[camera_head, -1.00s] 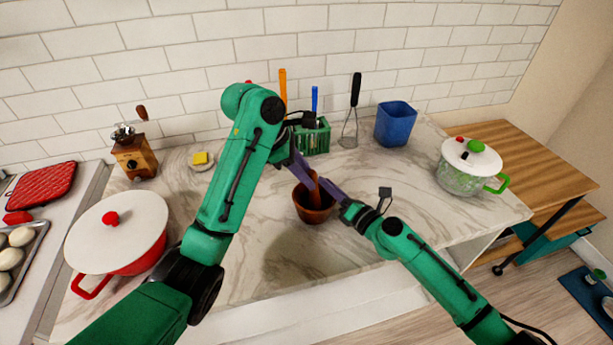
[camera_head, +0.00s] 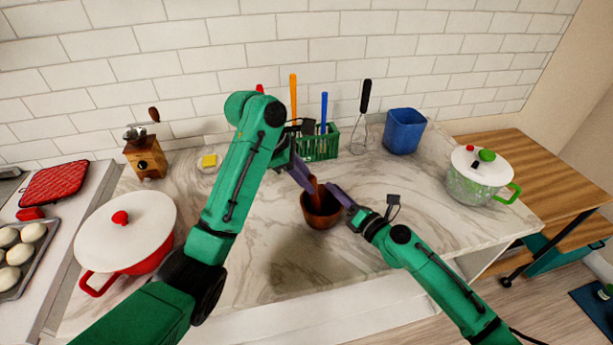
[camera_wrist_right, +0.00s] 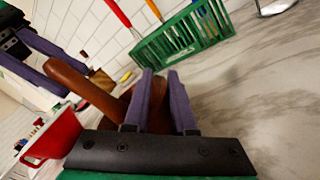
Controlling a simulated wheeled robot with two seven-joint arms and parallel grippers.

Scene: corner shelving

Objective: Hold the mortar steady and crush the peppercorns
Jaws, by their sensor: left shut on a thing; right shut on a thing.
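The brown mortar (camera_head: 320,220) stands upright on the marble counter. My right gripper (camera_head: 340,196) is shut on the mortar's right rim; in the right wrist view its purple fingers (camera_wrist_right: 160,95) straddle the mortar wall (camera_wrist_right: 122,108). My left gripper (camera_head: 307,180) is shut on the brown pestle (camera_head: 316,193) above the mortar. The pestle's lower end is inside the bowl, and it looks tilted. In the right wrist view the pestle (camera_wrist_right: 85,88) slants down toward the mortar, with my left gripper's fingers at upper left. The peppercorns cannot be seen.
A green utensil basket (camera_head: 318,147), a whisk (camera_head: 360,125) and a blue container (camera_head: 404,132) stand behind. A coffee grinder (camera_head: 146,155) and a red pot with a white lid (camera_head: 125,230) are left. A green pot (camera_head: 475,182) is right. The counter right of the mortar is clear.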

